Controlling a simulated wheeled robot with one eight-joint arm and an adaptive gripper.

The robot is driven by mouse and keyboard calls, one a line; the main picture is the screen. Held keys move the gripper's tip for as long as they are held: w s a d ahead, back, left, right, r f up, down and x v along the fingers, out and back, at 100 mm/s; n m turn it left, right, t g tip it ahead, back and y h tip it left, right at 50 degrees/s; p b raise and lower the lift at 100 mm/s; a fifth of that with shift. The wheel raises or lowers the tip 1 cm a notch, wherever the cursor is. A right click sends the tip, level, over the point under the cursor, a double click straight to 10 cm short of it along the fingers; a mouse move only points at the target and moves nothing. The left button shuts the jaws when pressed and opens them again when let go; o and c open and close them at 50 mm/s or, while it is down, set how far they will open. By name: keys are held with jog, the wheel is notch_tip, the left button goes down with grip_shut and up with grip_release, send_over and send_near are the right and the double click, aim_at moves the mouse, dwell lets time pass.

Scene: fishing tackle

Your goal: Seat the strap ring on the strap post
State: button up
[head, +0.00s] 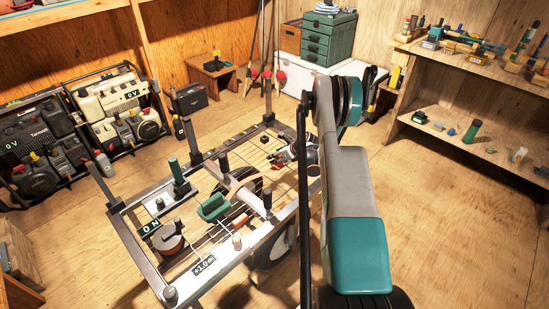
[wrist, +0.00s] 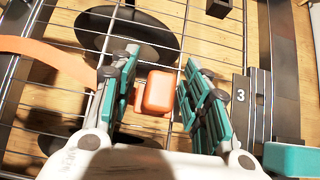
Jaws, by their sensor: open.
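An orange strap (head: 240,183) curves over the wire deck of the cart in the head view. In the wrist view the strap (wrist: 45,52) runs in from the left and goes behind the left finger. My gripper (wrist: 160,95) is open, low over the deck. An orange block (wrist: 158,91) lies between its fingers, with a gap visible on the right side. I cannot tell whether the block joins the strap. I cannot make out the strap ring or tell which upright is the strap post.
The cart frame (head: 130,231) has several dark uprights, a green-handled part (head: 213,207) and a round reel-like part (head: 168,239). A plate marked 3 (wrist: 240,97) lies right of my fingers. Generators (head: 118,105) stand at left, shelves (head: 490,150) at right. The floor at right is clear.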

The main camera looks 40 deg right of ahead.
jog(key=v, duration=0.9)
jog(key=shift+r, duration=0.1)
